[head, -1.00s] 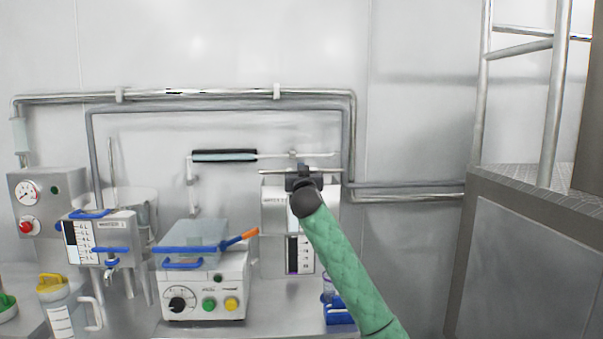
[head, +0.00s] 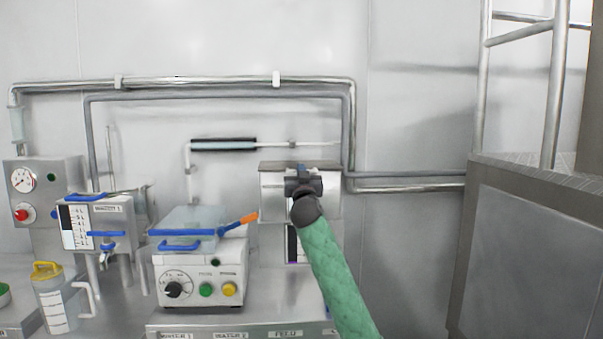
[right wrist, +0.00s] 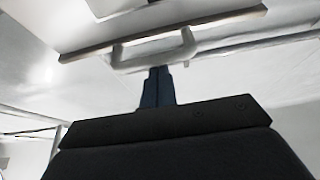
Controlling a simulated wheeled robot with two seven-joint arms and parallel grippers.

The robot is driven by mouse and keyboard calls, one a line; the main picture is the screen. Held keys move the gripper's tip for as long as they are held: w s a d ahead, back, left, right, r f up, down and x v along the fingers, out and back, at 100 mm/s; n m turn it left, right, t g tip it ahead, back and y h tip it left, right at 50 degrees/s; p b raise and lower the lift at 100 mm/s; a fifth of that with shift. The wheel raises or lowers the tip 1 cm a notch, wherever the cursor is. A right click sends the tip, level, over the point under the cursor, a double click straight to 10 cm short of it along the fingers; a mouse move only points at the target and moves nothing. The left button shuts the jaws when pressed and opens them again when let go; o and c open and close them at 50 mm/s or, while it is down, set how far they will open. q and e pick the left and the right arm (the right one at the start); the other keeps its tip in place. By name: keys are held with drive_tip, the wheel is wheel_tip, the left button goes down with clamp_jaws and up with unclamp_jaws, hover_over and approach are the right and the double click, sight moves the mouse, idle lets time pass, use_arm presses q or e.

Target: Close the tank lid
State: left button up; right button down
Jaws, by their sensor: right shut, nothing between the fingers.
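The tank (head: 272,245) stands against the back wall, right of the white control box. A pale panel with a dark upper edge, apparently its lid (head: 270,205), shows at its top; its exact angle is hard to tell. In the right wrist view the lid (right wrist: 225,22) has a brownish edge and a pale bar handle (right wrist: 150,55). My right gripper (head: 303,182) is in front of the lid and hides part of it. Its fingers (right wrist: 156,84) are shut and empty, with their tips close to the handle; contact cannot be told. My left gripper is not in view.
The control box (head: 200,270) with a clear blue-edged tray (head: 185,220) and an orange handle stands left of the tank. Further left are a gauge box (head: 42,185) and a yellow-topped jug (head: 55,300). Pipes run along the wall. A raised metal platform (head: 525,250) stands right.

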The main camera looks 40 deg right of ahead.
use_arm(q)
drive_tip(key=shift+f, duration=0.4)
use_arm(e)
drive_tip(key=shift+f, duration=0.4)
